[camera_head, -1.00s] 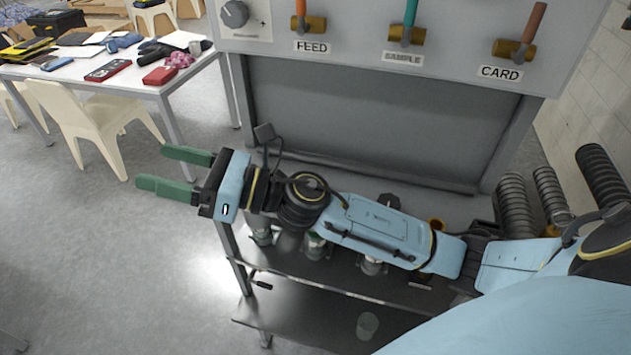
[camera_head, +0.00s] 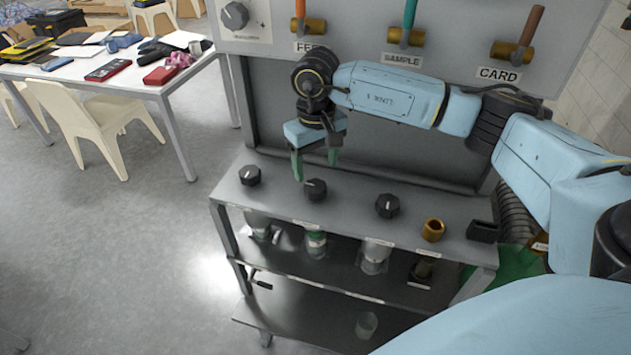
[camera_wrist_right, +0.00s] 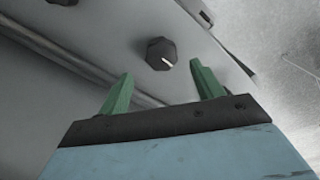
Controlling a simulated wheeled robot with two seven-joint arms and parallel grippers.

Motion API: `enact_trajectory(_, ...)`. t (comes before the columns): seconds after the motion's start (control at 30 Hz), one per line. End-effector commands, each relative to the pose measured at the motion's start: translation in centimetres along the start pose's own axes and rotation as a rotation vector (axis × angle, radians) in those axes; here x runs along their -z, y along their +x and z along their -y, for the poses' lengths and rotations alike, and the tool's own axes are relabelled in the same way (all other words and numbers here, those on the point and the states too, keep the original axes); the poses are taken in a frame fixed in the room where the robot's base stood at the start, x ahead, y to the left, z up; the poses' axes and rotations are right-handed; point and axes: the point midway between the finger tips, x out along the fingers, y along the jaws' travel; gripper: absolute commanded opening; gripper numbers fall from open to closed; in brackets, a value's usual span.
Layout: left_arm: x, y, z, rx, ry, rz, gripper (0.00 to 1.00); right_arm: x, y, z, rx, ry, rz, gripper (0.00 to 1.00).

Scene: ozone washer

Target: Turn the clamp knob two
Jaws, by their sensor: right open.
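Three black clamp knobs stand in a row on the grey bench top (camera_head: 350,217): the left knob (camera_head: 250,175), the middle knob (camera_head: 315,190) and the right knob (camera_head: 387,206). Each has a pale pointer mark. The knob labels are too small to read. My right gripper (camera_head: 315,165) is open and empty, its green fingers pointing down just above and behind the middle knob. In the right wrist view, one black knob (camera_wrist_right: 161,53) shows beyond and between the open fingertips (camera_wrist_right: 160,80), apart from them. My left gripper is not in view.
A brass fitting (camera_head: 433,230) and a black holder (camera_head: 482,231) stand at the bench's right end. The upright panel (camera_head: 450,30) with FEED, SAMPLE and CARD levers rises behind my right arm. Glass vessels (camera_head: 375,258) sit on the shelf below.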

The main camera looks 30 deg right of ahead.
Motion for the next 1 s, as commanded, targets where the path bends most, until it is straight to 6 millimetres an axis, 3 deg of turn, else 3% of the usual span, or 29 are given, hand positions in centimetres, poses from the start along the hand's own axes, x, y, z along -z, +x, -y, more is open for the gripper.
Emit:
enact_trajectory(0.33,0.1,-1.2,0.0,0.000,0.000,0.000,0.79,-0.1,5.2,0.2,0.005,0.001,0.003,0.66)
enact_trajectory(0.73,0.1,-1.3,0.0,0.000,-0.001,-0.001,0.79,-0.1,6.1,0.2,0.006,0.000,0.000,0.66)
enact_trajectory(1.0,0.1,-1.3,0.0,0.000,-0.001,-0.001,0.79,-0.1,6.1,0.2,0.006,0.001,0.000,0.31)
